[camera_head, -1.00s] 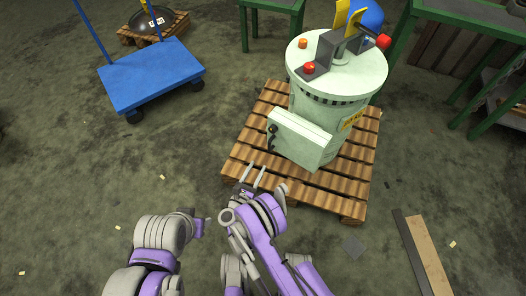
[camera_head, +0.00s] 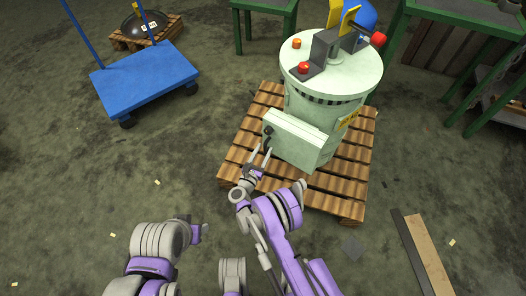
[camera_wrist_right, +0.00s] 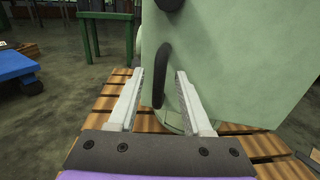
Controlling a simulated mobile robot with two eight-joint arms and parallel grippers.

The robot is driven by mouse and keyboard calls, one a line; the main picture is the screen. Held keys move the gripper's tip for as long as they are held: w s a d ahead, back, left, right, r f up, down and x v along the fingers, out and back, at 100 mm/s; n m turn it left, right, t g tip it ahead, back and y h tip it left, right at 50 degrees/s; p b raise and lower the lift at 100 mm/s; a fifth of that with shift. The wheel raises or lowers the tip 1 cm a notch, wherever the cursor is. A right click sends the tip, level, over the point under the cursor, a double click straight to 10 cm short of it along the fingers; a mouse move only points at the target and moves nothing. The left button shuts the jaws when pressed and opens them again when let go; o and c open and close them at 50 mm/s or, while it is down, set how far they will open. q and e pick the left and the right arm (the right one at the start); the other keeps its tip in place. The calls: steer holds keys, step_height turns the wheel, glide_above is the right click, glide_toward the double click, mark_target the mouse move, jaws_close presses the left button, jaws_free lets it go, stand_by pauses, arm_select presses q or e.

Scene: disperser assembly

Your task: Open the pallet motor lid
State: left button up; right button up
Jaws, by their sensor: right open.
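The pale green motor drum (camera_head: 318,105) stands on a wooden pallet (camera_head: 342,196). A box-shaped lid panel (camera_head: 296,143) is on the drum's front left side and looks shut. Its black curved handle (camera_wrist_right: 162,75) shows between my right gripper's fingers in the right wrist view, with a dark knob (camera_wrist_right: 170,4) above it. My right gripper (camera_head: 260,158) is open and empty, its fingertips just in front of the panel's left end at the handle. I cannot tell whether the fingers touch it.
A blue cart (camera_head: 146,78) stands at the left back. Green tables (camera_head: 265,8) are behind the drum and at the right. A plank (camera_head: 428,255) and a dark strip lie on the floor at the lower right.

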jaws_close()
stand_by(1.4)
